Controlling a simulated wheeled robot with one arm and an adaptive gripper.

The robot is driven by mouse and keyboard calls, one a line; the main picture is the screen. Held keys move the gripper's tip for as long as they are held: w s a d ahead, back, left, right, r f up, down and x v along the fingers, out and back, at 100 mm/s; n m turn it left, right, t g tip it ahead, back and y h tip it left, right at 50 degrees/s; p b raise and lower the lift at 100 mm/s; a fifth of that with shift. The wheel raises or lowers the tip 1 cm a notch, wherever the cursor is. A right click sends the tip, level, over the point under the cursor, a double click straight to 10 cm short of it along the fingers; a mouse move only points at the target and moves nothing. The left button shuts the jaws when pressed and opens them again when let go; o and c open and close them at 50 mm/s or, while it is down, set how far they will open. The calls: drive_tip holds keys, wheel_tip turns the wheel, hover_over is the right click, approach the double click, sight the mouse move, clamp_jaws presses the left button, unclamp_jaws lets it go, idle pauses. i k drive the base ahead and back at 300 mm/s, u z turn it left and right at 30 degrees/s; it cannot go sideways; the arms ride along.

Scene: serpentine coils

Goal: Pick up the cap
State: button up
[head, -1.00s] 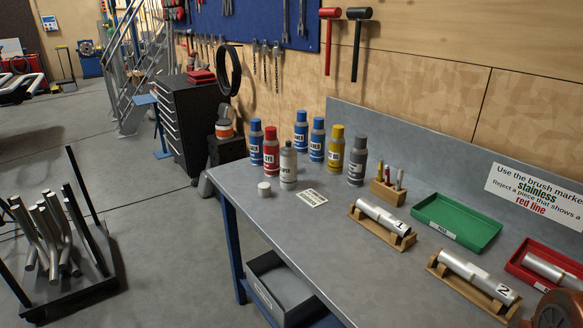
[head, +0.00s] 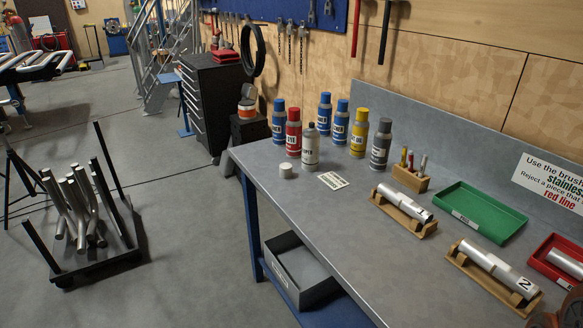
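A small white cap (head: 286,170) sits on the grey workbench (head: 300,205) near its left end, close to the front edge. It stands apart, just left and in front of a silver-grey spray can (head: 310,148) whose top is narrow and dark, unlike the capped cans behind it. A small label card (head: 333,181) lies to the right of the cap. My gripper is not in the head view.
Blue, red, yellow and grey cans (head: 293,133) stand close behind the cap. A wooden marker block (head: 409,178), green tray (head: 481,211), red tray (head: 556,262) and numbered tubes on wooden cradles (head: 402,208) occupy the right. A pipe rack (head: 95,275) stands on the floor left.

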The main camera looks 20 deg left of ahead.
sight(285, 169)
drive_tip(key=k, duration=0.4)
drive_tip(key=u, duration=2.05)
drive_tip(key=i, duration=1.45)
drive_tip(key=z, duration=0.3)
drive_tip(key=i, duration=0.85)
drive_tip(key=z, duration=0.55)
